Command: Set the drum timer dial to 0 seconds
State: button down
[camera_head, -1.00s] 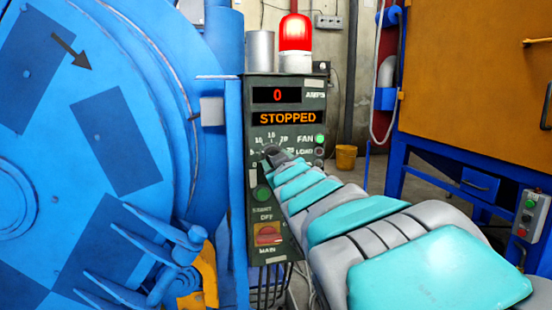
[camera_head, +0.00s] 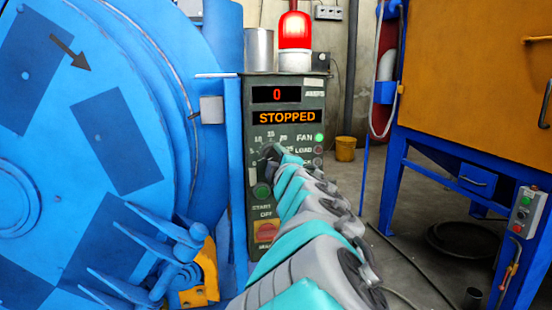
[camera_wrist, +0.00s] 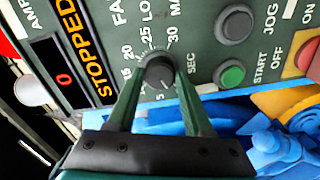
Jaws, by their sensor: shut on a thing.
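The timer dial is a dark round knob (camera_wrist: 159,70) on the green control panel (camera_wrist: 215,80), with a number scale and "SEC" printed around it. My gripper (camera_wrist: 160,78) is shut on the knob, one finger on each side. In the head view my gripper (camera_head: 274,153) reaches the panel and partly covers the dial. A light mark shows on the knob's lower edge in the wrist view, but I cannot tell surely which number it points to. The panel displays read a red 0 (camera_head: 277,95) and an orange STOPPED (camera_head: 284,117).
A green button (camera_head: 261,190) and a red main switch (camera_head: 267,232) sit below the dial. The blue drum (camera_head: 90,130) stands close at left, its yellow-blue latch (camera_head: 200,275) low beside the panel. A red lamp (camera_head: 295,32) tops the panel. An orange cabinet (camera_head: 475,70) stands at right.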

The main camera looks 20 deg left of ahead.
jog(key=shift+n, duration=0.5)
jog(key=shift+c, duration=1.6)
grip_release()
